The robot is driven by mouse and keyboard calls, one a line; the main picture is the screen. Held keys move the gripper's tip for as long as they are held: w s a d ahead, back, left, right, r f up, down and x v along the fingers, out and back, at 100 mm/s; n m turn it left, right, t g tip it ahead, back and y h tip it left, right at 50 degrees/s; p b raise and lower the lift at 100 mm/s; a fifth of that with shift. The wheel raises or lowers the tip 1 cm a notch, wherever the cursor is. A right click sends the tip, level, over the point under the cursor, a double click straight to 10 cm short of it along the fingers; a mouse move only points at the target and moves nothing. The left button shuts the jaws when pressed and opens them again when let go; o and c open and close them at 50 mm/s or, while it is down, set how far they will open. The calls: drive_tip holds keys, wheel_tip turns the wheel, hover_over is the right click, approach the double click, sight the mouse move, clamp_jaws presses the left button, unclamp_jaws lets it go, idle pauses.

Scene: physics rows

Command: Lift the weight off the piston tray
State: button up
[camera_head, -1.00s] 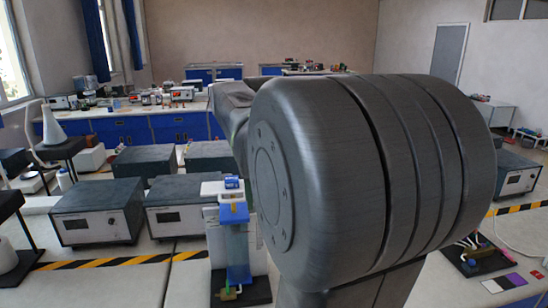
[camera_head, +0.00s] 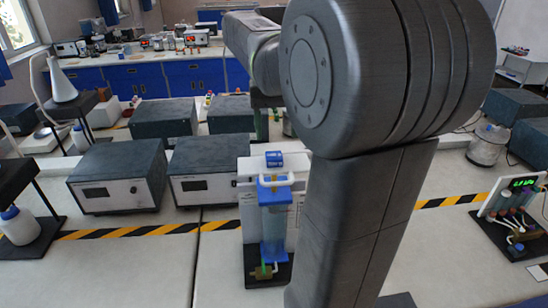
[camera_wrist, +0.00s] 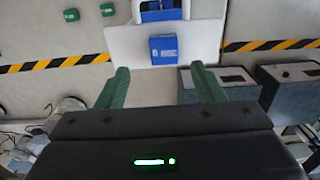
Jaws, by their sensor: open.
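My gripper (camera_wrist: 161,88) is open and empty in the wrist view, its two green fingers wide apart. A blue block with white markings (camera_wrist: 164,49), which looks like the weight, lies ahead between the finger lines, apart from both. It appears against a pale slab (camera_wrist: 125,40). It also shows in the head view (camera_head: 275,159), above a clear-blue piston column (camera_head: 273,225). A blue part with a white rim (camera_wrist: 160,14) is cut by the wrist view's top edge. I cannot tell which surface is the piston tray or exactly what bears the block.
Dark instrument boxes (camera_head: 118,177) stand left of the column. Two small green blocks (camera_wrist: 107,9) lie on the pale surface in the wrist view. A device with a green display (camera_head: 515,197) stands at the right. My arm hides much of the head view's middle.

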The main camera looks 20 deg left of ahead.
sight(274, 155)
drive_tip(key=shift+s+a+f+p, duration=0.15)
drive_tip(key=shift+f+p, duration=0.2)
drive_tip(key=shift+f, duration=1.25)
drive_tip(key=shift+a+f+p, duration=0.1)
drive_tip(key=shift+f+p, duration=0.2)
drive_tip(key=shift+f, duration=1.25)
